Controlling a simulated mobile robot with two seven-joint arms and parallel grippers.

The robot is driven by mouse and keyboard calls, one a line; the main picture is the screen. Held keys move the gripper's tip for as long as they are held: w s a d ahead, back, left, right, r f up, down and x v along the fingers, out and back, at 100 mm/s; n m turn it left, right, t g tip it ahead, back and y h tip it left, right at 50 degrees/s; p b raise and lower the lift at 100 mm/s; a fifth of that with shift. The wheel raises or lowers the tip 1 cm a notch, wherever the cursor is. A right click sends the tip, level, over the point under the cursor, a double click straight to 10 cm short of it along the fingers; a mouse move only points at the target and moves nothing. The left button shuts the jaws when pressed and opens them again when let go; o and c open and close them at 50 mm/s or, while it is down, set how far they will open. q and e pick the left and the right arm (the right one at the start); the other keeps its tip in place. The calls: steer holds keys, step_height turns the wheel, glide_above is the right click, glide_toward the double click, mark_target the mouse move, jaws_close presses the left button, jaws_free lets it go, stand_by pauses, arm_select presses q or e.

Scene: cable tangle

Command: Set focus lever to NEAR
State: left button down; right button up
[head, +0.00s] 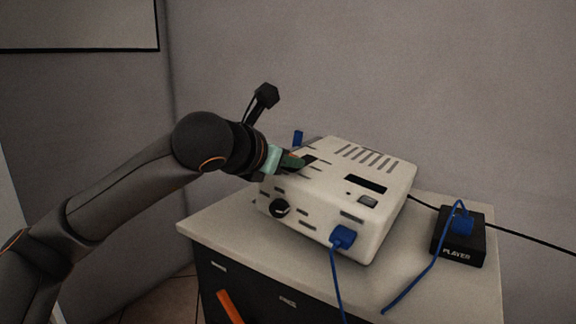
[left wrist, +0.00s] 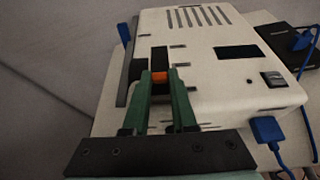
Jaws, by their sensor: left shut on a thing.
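The focus lever (left wrist: 158,76) is a small orange tab in a dark slot on top of the white projector-like box (head: 345,200), near its left edge. My left gripper (head: 293,163) reaches the top of the box from the left. In the left wrist view its two green fingers (left wrist: 160,86) are close together with the orange tab between their tips. The dark slot shows both beyond and in front of the tab. In the head view the fingers hide most of the lever. Any NEAR marking is too small to read. My right gripper is not in view.
The box stands on a light cabinet top (head: 220,232). A black box marked PLAYER (head: 459,249) with a blue plug stands at right. A wall is behind.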

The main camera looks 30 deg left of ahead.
arm_select(q)
steer(key=shift+r, duration=0.15)
stand_by(0.3)
steer(key=c, duration=0.7)
jaws_free()
steer(key=shift+s, duration=0.1)
steer(key=p+v, duration=0.2)
steer(key=v, duration=1)
steer(key=shift+s, duration=0.2)
